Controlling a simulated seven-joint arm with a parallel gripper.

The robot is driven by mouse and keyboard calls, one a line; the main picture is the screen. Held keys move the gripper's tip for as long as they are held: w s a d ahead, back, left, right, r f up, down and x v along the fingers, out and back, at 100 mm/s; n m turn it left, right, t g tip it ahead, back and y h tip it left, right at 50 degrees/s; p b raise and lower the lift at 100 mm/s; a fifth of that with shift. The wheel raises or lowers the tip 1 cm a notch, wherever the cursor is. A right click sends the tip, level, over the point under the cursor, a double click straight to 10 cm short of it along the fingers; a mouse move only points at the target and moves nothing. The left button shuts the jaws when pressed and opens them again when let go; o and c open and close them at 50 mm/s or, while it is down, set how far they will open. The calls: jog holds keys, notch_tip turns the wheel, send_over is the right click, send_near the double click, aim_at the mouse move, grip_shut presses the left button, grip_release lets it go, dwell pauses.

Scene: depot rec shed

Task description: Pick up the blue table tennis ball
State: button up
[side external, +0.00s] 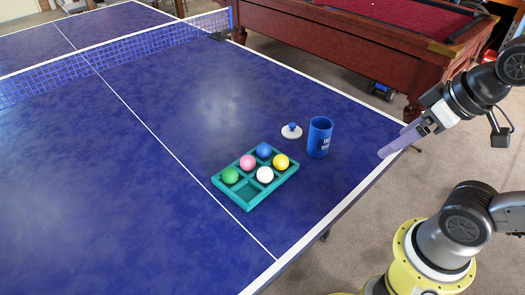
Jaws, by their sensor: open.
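A blue ball (264,151) sits in the far-right compartment of a teal tray (249,206) on the blue table. Beside it are a pink ball (247,162) and a yellow ball (281,162). A green ball (230,175) and a white ball (265,174) fill two more compartments; the near-left compartment is empty. My gripper (383,153) is at the table's right edge, well to the right of the tray. It is open with nothing seen in it. Its fingers overlap in this view, so the gap is hard to see.
A blue cup (319,138) with white lettering stands between the tray and my gripper. The net (150,45) crosses the table farther back. The table left of the tray is clear.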

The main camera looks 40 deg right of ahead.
jog(key=shift+c, duration=1.1)
